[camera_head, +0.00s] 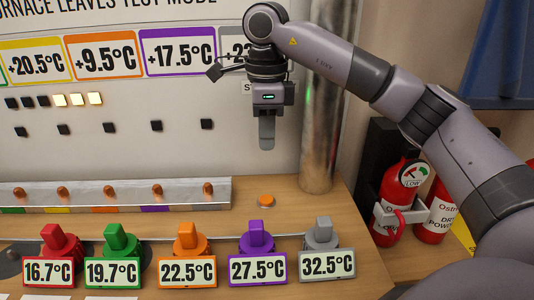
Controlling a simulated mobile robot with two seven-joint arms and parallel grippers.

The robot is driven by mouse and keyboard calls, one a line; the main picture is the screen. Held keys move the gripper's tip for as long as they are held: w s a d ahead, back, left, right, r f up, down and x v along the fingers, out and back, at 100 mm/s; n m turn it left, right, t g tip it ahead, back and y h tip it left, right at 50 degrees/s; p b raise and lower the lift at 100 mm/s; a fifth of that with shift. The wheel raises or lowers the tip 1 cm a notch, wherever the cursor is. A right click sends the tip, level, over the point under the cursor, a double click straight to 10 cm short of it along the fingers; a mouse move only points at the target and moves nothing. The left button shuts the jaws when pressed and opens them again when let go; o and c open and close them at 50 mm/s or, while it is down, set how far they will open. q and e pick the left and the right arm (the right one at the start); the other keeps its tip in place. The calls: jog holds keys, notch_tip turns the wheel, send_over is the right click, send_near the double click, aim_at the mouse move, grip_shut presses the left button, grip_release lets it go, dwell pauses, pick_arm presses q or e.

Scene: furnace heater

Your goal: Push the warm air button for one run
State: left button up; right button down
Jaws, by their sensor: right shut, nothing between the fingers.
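My right gripper (267,143) reaches in from the right and points down. Its fingers are closed together and empty. In the picture the fingertips are above the button, apart from it. My left gripper is not in view.
Coloured knobs with temperature plates, such as the purple one (257,238), stand along the front. A metal rail (205,190) lies to the left. A shiny pipe (321,150) rises close right of my gripper. Red fire extinguishers (398,195) stand at right.

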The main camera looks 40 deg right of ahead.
aim_at(267, 200)
notch_tip(267, 200, down, 13)
jog(key=shift+r, duration=0.2)
dwell(0.3)
notch_tip(267, 200, down, 2)
jog(key=shift+s+b, duration=0.1)
jog(key=shift+b, duration=0.75)
jog(key=shift+s+f, duration=0.1)
jog(key=shift+a+r+p, duration=0.1)
jog(key=shift+r+p, duration=0.3)
jog(key=shift+r, duration=0.05)
jog(key=r+p, duration=0.3)
jog(key=r, duration=0.1)
jog(key=shift+w+r, duration=0.1)
jog(key=shift+w, duration=0.1)
notch_tip(267, 200, up, 10)
jog(key=shift+r, duration=0.15)
jog(key=shift+s, duration=0.1)
dwell(1.0)
